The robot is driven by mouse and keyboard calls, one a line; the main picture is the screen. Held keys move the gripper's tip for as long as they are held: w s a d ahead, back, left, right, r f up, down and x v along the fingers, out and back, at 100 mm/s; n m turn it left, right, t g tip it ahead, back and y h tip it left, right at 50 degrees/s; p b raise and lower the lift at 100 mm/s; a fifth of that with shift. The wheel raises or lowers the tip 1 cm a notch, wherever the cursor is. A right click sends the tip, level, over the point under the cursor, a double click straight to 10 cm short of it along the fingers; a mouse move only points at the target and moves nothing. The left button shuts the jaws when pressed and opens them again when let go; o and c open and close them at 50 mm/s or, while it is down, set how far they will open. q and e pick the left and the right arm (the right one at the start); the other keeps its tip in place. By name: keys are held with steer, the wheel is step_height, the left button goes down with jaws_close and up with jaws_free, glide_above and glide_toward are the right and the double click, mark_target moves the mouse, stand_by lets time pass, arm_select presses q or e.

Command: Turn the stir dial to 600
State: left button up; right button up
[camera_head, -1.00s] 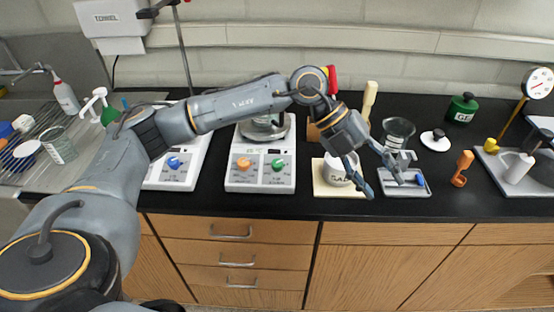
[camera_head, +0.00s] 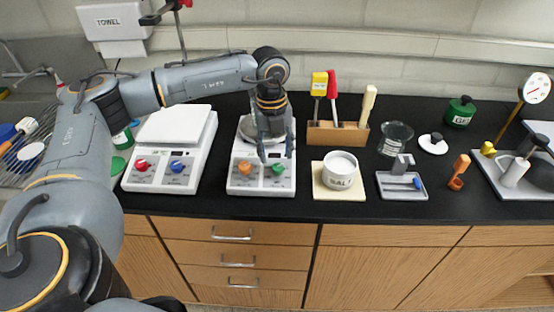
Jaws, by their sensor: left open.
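Two white hot plates stand side by side on the black bench. The right hot plate (camera_head: 234,183) has an orange dial (camera_head: 245,169) on the left of its front panel and a green dial (camera_head: 278,169) on the right. The left hot plate (camera_head: 129,182) has a red dial (camera_head: 142,165) and a blue dial (camera_head: 177,167). The dial lettering is too small to read. My left gripper (camera_head: 276,157) is open, pointing down over the right hot plate's front, just above and between its two dials. It looks empty and partly hides the plate top. My right gripper is not in view.
A white labelled jar (camera_head: 341,171) sits on a cream pad right of the right hot plate. A wooden holder (camera_head: 338,134) with upright tools stands behind it. A grey tray (camera_head: 403,192) and a glass beaker (camera_head: 394,140) are further right. The bench's front strip is clear.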

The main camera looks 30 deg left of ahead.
mark_target(277, 165)
arm_select(q)
step_height(277, 165, down, 5)
steer(key=shift+w+d+r+p, duration=0.1)
steer(key=shift+w+d+p, duration=0.05)
steer(key=shift+p, duration=0.3)
jaws_close()
